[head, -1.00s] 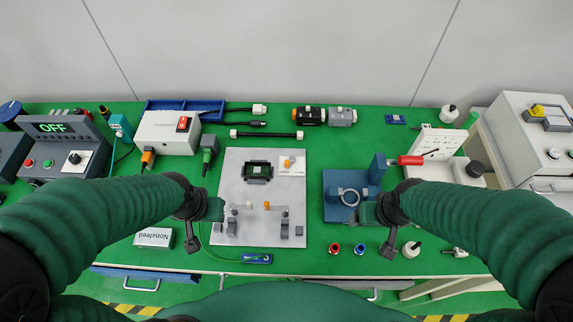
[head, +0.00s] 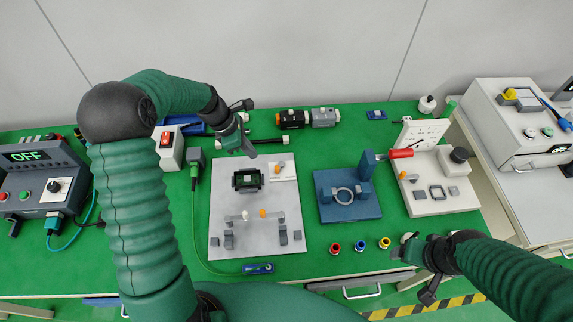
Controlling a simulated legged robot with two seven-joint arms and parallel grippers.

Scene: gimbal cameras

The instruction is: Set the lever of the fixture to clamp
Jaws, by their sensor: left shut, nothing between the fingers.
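A grey plate (head: 225,205) in the middle of the bench carries a black square holder (head: 247,180) and small levers with orange knobs (head: 263,213). To its right is a blue fixture (head: 330,209) with a ring and an upright blue block. A red handle (head: 401,153) sticks out to the right from that block. I cannot read any clamp marking. My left gripper (head: 251,151) is shut and empty, above the back edge of the grey plate. My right gripper (head: 398,252) is near the front edge, right of the blue fixture; its fingers are too small to judge.
A white board with a gauge (head: 425,133) stands right of the blue fixture. Small coloured rings (head: 359,246) lie in front of it. A control box reading OFF (head: 38,180) is at the left.

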